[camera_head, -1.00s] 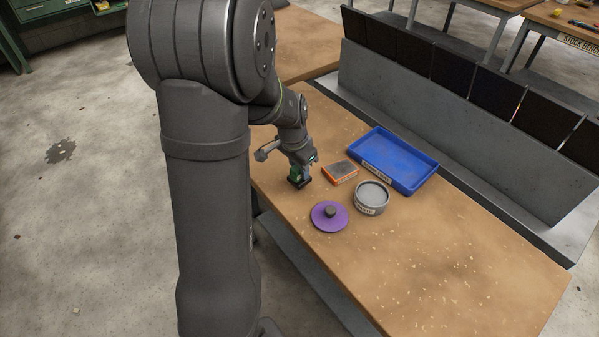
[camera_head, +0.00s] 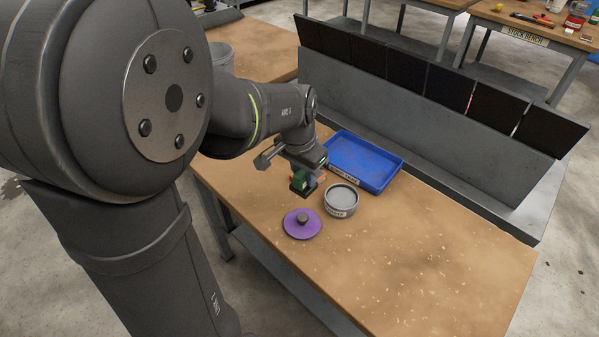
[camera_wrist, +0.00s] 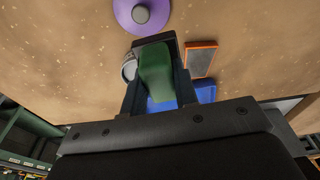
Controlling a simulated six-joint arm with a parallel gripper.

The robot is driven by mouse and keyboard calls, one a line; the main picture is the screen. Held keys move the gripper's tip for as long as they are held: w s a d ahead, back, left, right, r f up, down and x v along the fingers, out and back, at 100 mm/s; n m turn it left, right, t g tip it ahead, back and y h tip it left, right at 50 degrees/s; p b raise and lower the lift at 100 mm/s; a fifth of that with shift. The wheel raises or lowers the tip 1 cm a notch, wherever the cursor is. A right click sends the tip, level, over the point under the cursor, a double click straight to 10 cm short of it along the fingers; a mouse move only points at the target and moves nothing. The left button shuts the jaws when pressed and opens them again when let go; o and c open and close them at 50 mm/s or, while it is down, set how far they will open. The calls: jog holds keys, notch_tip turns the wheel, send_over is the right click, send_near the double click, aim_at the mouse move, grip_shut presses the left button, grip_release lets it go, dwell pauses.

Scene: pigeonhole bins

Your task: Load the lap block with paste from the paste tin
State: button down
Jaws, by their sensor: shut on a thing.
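My gripper (camera_head: 303,171) is shut on the green grip of the lap block (camera_head: 299,183), which has a dark flat base. In the wrist view the green grip (camera_wrist: 156,75) sits between both fingers (camera_wrist: 157,90). The block appears held above the bench, just left of the paste tin and apart from it. The paste tin (camera_head: 341,211) is a round grey labelled tin, open, with a grey surface inside. It is partly hidden behind the block in the wrist view (camera_wrist: 128,70).
A purple disc with a dark knob (camera_head: 292,230) lies in front of the tin. An orange-edged grey pad (camera_wrist: 201,60) lies beside the block, mostly hidden in the head view. A blue tray (camera_head: 400,166) is behind. A grey panel rack (camera_head: 440,108) borders the bench; its right side is clear.

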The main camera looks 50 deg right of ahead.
jog(key=c, duration=1.9)
grip_release()
jog(key=shift+c, duration=0.5)
jog(key=s+d, duration=0.5)
jog(key=d, duration=0.4)
jog(key=shift+s+d+f, duration=0.1)
jog(key=shift+f, duration=1.35)
jog(key=shift+s+d+f, duration=0.1)
jog(key=shift+f, duration=1.35)
jog(key=shift+f, duration=0.9)
jog(key=shift+w, duration=0.1)
notch_tip(320, 180, up, 7)
